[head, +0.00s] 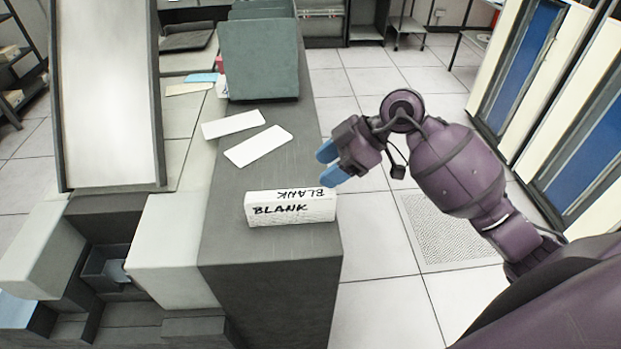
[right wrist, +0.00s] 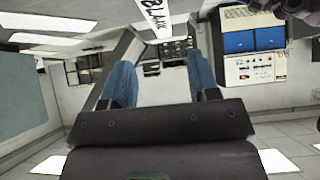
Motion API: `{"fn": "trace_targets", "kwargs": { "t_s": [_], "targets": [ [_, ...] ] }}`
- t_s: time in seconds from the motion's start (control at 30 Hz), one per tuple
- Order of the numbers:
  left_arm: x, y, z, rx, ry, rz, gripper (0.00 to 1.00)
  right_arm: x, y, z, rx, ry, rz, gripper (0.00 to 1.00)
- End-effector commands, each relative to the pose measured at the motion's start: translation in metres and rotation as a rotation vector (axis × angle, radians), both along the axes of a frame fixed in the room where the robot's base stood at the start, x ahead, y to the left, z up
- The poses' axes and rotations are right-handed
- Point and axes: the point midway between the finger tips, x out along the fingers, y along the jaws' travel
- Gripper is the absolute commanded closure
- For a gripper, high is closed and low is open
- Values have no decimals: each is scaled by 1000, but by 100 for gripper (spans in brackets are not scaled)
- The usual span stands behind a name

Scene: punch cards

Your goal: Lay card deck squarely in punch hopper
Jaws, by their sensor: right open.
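The card deck (head: 290,210) is a white block marked "BLANK" in black. It lies near the front end of the dark counter in the head view. The deck (right wrist: 154,17) also shows at the top of the right wrist view, beyond the fingertips. My right gripper (head: 326,164) has blue fingers, is open and empty, and hovers just behind and right of the deck, apart from it. The fingers (right wrist: 160,65) stand wide apart in the right wrist view. A dark recessed tray (head: 96,270) at lower left may be the punch hopper; I cannot tell for certain. My left gripper is out of view.
Two loose white cards (head: 258,146) lie on the counter (head: 275,270) behind the deck. A grey-green upright panel (head: 259,60) stands farther back. A pale block (head: 165,255) and a tall pale panel (head: 108,90) stand at left. Open floor lies right of the counter.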

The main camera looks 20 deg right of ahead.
Motion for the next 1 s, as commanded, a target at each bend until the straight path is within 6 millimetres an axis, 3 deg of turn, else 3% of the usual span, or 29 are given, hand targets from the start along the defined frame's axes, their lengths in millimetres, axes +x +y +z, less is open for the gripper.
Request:
{"fn": "trace_targets", "kwargs": {
  "t_s": [0.3,0.53,0.8,1.0],
  "targets": [
    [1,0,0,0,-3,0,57,-6,-20,21,-1,0,1,45],
    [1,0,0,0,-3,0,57,-11,-12,18,64,-24,40,45],
    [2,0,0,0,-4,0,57,-35,27,15,542,-298,129,45],
    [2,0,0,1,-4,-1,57,-37,21,13,825,-567,-95,45]
  ]
}}
